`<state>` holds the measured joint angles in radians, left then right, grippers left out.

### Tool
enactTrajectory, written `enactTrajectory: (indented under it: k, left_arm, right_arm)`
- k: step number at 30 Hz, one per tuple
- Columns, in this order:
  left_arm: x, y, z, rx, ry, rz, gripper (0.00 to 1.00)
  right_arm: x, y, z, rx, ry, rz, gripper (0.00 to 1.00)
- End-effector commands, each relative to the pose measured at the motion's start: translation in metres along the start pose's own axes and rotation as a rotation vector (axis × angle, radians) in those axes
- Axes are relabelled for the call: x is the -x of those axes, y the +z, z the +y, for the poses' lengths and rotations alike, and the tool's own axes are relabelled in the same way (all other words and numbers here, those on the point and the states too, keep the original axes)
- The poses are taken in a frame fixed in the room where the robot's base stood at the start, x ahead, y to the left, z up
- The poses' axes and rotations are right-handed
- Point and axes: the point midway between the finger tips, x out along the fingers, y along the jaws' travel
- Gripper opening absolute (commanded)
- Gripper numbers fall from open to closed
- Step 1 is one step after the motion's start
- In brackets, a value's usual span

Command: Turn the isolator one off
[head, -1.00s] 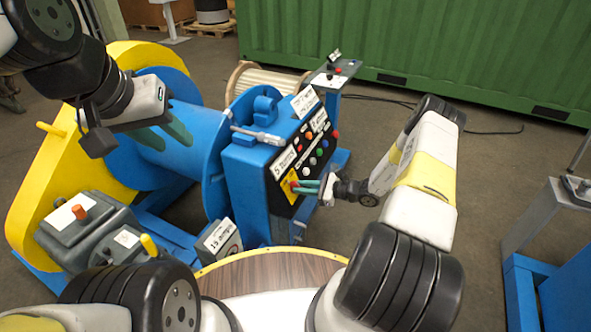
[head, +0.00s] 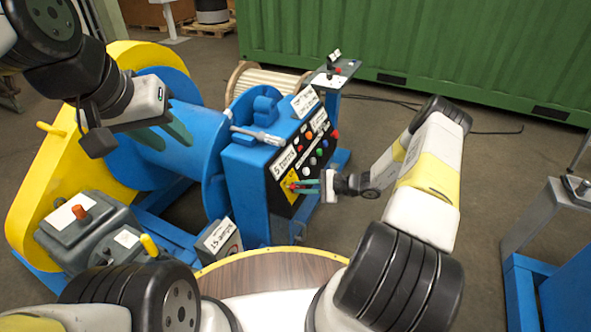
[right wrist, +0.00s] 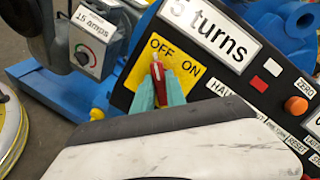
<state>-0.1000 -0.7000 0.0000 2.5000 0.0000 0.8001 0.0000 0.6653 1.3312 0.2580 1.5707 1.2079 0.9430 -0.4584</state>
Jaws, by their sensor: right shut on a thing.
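The isolator is a red handle (right wrist: 158,80) on a yellow plate (right wrist: 142,72) marked OFF and ON, on the black front of the blue control box. In the right wrist view the handle points up, its tip just below the word OFF and away from ON. My right gripper (right wrist: 159,90) is shut on the handle, one green finger on each side. In the head view my right gripper (head: 305,186) reaches the yellow plate (head: 287,187) from the right; the handle is mostly hidden there. My left gripper (head: 168,132) hangs over the blue drum, fingers apart and empty.
The control box (head: 245,180) carries coloured buttons and a "5 turns" label (right wrist: 210,30). A "15 amps" box (head: 218,240) stands low beside it. The yellow guard (head: 40,180) and blue drum (head: 150,155) are at left.

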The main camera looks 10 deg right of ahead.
Motion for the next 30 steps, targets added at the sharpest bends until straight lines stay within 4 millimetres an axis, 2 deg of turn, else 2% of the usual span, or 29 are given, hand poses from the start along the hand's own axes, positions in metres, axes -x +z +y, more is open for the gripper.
enactTrajectory:
  k: [9,10,12,13,23,26,30]
  left_arm:
    - [0.0,0.0,0.0,0.0,0.0,0.0,0.36]
    - [0.0,0.0,0.0,0.0,0.0,0.0,0.36]
    - [0.0,0.0,0.0,0.0,0.0,0.0,0.36]
    - [0.0,0.0,0.0,0.0,0.0,0.0,0.36]
    - [0.0,0.0,0.0,0.0,0.0,0.0,0.36]
    - [0.0,0.0,0.0,0.0,0.0,0.0,0.36]
    - [0.0,0.0,0.0,0.0,0.0,0.0,0.36]
  right_arm:
    - [0.001,-0.002,0.001,0.004,0.002,0.006,0.0]
    - [0.001,-0.002,0.001,0.003,0.002,0.006,0.22]
    - [0.001,-0.002,0.001,0.003,0.002,0.005,0.36]
    - [0.001,-0.002,0.0,0.003,0.002,0.004,0.38]
    - [0.003,-0.001,0.0,0.002,0.001,0.002,0.38]
    - [0.013,-0.001,0.0,0.003,0.0,0.002,0.38]
    - [0.037,-0.001,0.0,0.003,0.0,0.004,0.38]
